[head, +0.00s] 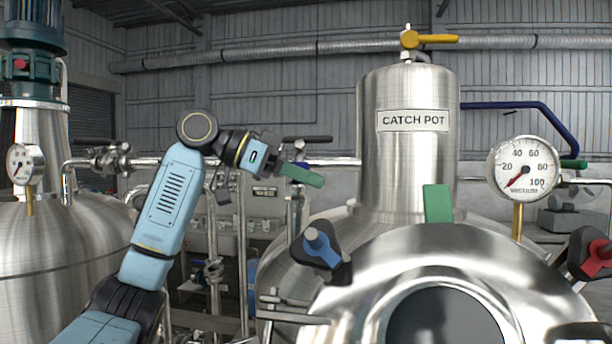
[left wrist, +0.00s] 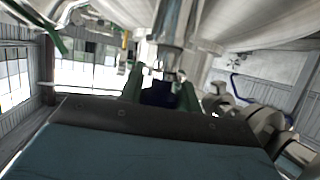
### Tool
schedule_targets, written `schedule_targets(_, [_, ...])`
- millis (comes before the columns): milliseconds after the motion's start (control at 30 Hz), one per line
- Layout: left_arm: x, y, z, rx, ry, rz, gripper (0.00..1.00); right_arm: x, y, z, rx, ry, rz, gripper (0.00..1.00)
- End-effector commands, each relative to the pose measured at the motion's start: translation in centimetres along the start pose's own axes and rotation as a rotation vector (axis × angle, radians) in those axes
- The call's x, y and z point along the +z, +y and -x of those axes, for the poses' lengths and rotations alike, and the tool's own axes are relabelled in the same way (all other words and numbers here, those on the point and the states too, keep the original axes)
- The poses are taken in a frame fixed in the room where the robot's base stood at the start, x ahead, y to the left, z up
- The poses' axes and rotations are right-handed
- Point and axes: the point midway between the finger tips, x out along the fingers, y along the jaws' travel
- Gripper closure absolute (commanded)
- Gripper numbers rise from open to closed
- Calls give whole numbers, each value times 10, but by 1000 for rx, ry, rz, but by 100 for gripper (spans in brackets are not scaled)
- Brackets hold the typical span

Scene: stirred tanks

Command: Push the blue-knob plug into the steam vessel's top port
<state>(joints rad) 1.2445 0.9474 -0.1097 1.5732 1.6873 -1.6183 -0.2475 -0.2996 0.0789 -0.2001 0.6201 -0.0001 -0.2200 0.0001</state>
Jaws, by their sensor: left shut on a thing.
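My left gripper (head: 302,175), with green fingers, reaches in from the left in the head view, in front of the pipework and left of the catch pot. In the left wrist view my left gripper (left wrist: 160,94) is shut on the blue-knob plug (left wrist: 158,92), whose dark blue knob shows between the green fingers. My right gripper is not in view.
The steel catch pot (head: 408,165) with a yellow valve handle (head: 432,39) stands right of the gripper. A round manway (head: 440,265) with a blue knob (head: 322,248) and a red knob (head: 597,256) fills the front. A pressure gauge (head: 523,168) stands at right, a tank (head: 60,250) at left.

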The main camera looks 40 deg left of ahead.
Motion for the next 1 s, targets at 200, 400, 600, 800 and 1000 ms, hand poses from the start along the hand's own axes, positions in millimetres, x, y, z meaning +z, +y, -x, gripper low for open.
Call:
schedule_targets(200, [6, 0, -2, 0, 1, -1, 91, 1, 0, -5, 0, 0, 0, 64])
schedule_targets(400, [10, 0, -4, 0, 1, -1, 91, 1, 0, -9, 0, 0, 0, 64])
schedule_targets(600, [15, 0, -6, 0, 1, -1, 91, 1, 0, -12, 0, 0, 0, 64])
schedule_targets(800, [19, 0, -8, 0, 1, -1, 66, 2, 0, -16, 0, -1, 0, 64])
schedule_targets(1000, [18, 0, -7, 0, 1, -1, 42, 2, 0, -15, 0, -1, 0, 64])
